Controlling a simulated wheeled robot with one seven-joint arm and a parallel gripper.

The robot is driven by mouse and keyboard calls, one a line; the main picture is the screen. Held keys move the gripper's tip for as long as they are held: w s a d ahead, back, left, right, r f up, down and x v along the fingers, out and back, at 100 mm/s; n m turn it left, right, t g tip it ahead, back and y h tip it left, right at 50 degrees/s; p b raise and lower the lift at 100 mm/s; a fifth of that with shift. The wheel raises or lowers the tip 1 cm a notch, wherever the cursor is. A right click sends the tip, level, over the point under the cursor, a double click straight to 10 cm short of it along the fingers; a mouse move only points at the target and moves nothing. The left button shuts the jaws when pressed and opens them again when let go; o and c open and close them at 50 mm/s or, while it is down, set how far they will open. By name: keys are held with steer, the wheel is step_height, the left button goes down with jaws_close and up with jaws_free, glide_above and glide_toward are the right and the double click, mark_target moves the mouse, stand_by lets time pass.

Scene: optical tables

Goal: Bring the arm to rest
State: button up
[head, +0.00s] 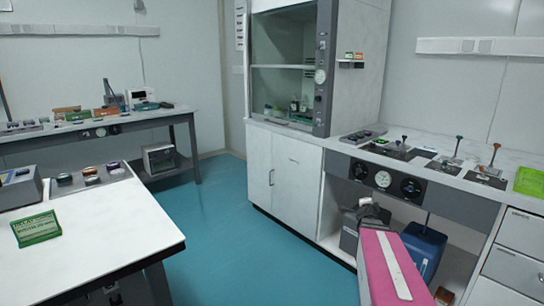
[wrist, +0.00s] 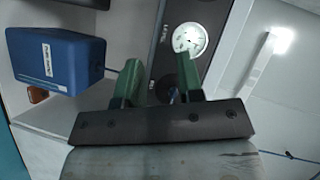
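My arm (head: 392,265), pink with a white stripe, reaches forward at the lower right of the head view, in front of the right-hand bench. My gripper (head: 368,212) shows small and dark at its far end. In the wrist view the two green fingers of my gripper (wrist: 158,66) stand apart with nothing held between them. A dark panel with a round white gauge (wrist: 189,38) lies beyond the fingers.
A blue labelled box (wrist: 55,60) stands on the shelf under the right bench (head: 408,168), close to my arm. A fume hood (head: 292,75) stands behind. A white table (head: 105,232) holds a green rack (head: 37,229) at left. The blue floor (head: 215,225) between is clear.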

steer(key=s+a+f+n+g+y, duration=0.3)
steer(key=a+f+n+y, duration=0.15)
steer(key=a, duration=0.45)
steer(key=s+a+f+n+g+y, duration=0.2)
steer(key=a+f+n+y, duration=0.15)
steer(key=a+n, duration=0.35)
steer(key=s+a+f+n+g+h, duration=0.1)
steer(key=s+a+f+n+g, duration=0.2)
steer(key=s, duration=0.4)
steer(key=s+a+f+n+g+h, duration=0.1)
steer(key=s+a+f+n+g, duration=0.2)
steer(key=s, duration=0.5)
steer(key=a+n+g, duration=0.1)
steer(key=a+g, duration=0.1)
steer(key=g, duration=0.1)
steer(key=shift+s+g, duration=0.3)
